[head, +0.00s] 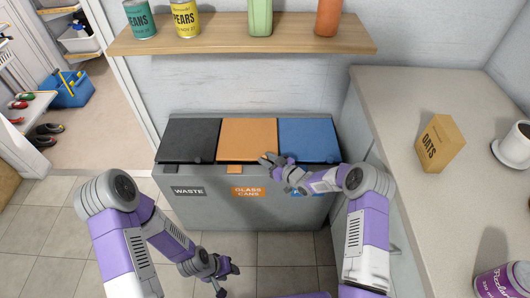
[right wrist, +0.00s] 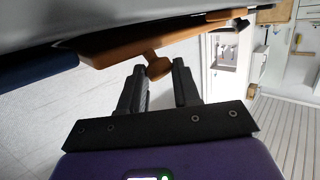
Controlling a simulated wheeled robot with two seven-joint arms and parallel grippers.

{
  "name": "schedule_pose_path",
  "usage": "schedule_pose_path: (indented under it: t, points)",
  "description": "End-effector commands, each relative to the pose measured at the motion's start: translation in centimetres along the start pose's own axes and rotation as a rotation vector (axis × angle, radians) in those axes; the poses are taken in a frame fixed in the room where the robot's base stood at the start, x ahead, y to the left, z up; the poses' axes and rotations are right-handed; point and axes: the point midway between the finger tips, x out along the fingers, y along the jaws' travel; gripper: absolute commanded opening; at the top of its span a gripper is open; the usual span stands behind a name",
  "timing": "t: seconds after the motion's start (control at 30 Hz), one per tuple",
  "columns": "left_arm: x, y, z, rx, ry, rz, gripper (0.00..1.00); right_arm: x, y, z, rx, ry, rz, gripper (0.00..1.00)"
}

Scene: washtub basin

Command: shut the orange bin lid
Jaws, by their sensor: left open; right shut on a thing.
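The orange bin lid (head: 249,138) lies between the black and blue lids and looks about level with them; I cannot tell whether a small gap is left under it. My right gripper (head: 266,159) is at its front right corner. In the right wrist view the orange lid (right wrist: 130,45) is seen edge-on, with its small knob (right wrist: 159,68) at the tips of the right gripper (right wrist: 158,80), which is shut on it. My left gripper (head: 228,271) is open and empty, low in front of the bin.
The grey bin cabinet (head: 210,211) also has a black lid (head: 188,139) and a blue lid (head: 308,138). A wooden shelf (head: 215,48) with cans and bottles hangs above. A counter (head: 425,220) with an oats box (head: 438,143) stands right.

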Motion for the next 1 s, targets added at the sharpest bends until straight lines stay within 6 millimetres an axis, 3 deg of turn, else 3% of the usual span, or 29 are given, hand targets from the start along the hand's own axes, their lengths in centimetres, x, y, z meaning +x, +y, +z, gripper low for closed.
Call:
schedule_pose_path:
  t: [0.03,0.3,0.8,0.83,0.97,1.0]
  points:
    - [0.3,-0.1,0.0,0.000,0.000,0.000,0.43,0.3,-0.3,1.0,-0.012,0.012,-0.002,0.00]
    - [0.8,-0.3,0.0,0.000,0.000,0.000,0.43,1.2,-1.0,2.8,-0.073,0.070,-0.002,0.00]
    - [0.9,-0.3,0.0,0.000,0.000,0.000,0.43,1.2,-1.2,3.8,-0.082,0.069,-0.004,0.00]
    - [0.9,-0.3,0.0,0.000,0.000,0.000,0.43,1.2,-1.2,3.8,-0.082,0.069,-0.004,0.35]
    - [0.9,-0.3,0.0,0.000,0.000,0.000,0.43,1.2,-1.2,3.8,-0.081,0.069,-0.004,0.55]
    - [0.9,-0.3,0.0,0.000,0.000,0.000,0.43,1.2,-1.1,3.8,-0.081,0.069,-0.003,0.55]
